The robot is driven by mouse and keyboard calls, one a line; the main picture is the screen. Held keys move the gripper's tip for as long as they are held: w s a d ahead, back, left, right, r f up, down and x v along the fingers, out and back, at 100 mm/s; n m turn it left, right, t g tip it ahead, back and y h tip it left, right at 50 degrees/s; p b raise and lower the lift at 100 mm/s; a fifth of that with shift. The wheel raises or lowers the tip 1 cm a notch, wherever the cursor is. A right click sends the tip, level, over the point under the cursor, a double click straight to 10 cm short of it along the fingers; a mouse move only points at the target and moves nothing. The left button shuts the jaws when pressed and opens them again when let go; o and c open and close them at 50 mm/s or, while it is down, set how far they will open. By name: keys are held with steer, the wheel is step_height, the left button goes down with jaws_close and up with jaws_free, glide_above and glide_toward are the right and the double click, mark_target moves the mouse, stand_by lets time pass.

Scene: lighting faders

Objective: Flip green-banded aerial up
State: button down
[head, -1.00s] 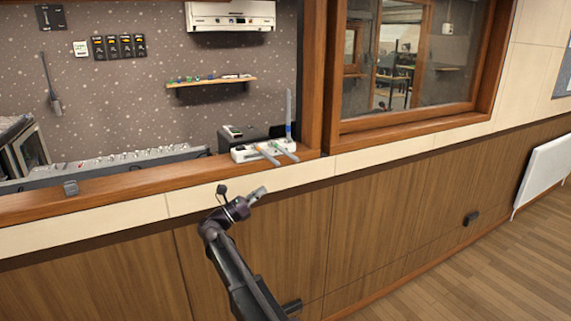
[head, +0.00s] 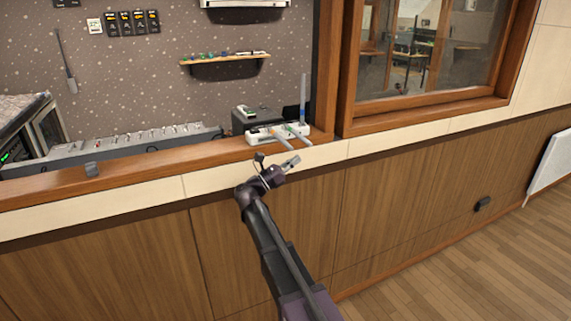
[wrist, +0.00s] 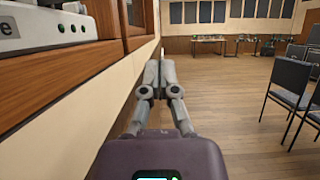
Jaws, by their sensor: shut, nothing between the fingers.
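A white unit (head: 262,132) sits on the wooden sill in the head view. One aerial (head: 303,95) with a blue band stands upright at its right end. Two grey aerials lie folded down over the sill's front edge. The right one (head: 299,138) appears to carry the green band near its base; the left one's band is too small to tell surely. My gripper (head: 291,162) is shut and empty, below the sill and just under the folded aerials, apart from them. In the wrist view its closed fingers (wrist: 155,82) point along the wall; part of the white unit (wrist: 60,30) shows upper left.
The wooden sill (head: 140,163) and the panelled wall below run beside my arm. A mixing desk (head: 130,146) lies behind the sill, and a window frame (head: 430,112) rises to the right. The wrist view shows chairs (wrist: 287,85) and open floor on the right.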

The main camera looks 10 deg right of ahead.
mark_target(298, 135)
steer(key=shift+w+d+r+p, duration=0.1)
steer(key=shift+d+r+p, duration=0.05)
steer(key=shift+r+p, duration=0.6)
steer(key=shift+d+r+p, duration=0.2)
steer(key=shift+r+p, duration=0.5)
steer(key=shift+r, duration=0.15)
steer(key=shift+w+d+r+p, duration=0.1)
steer(key=shift+d+r+p, duration=0.05)
steer(key=shift+r+p, duration=0.6)
steer(key=shift+r, duration=0.15)
steer(key=shift+s+r+p, duration=0.2)
steer(key=shift+r+p, duration=0.45)
steer(key=shift+p, duration=0.05)
steer(key=shift+f, duration=0.15)
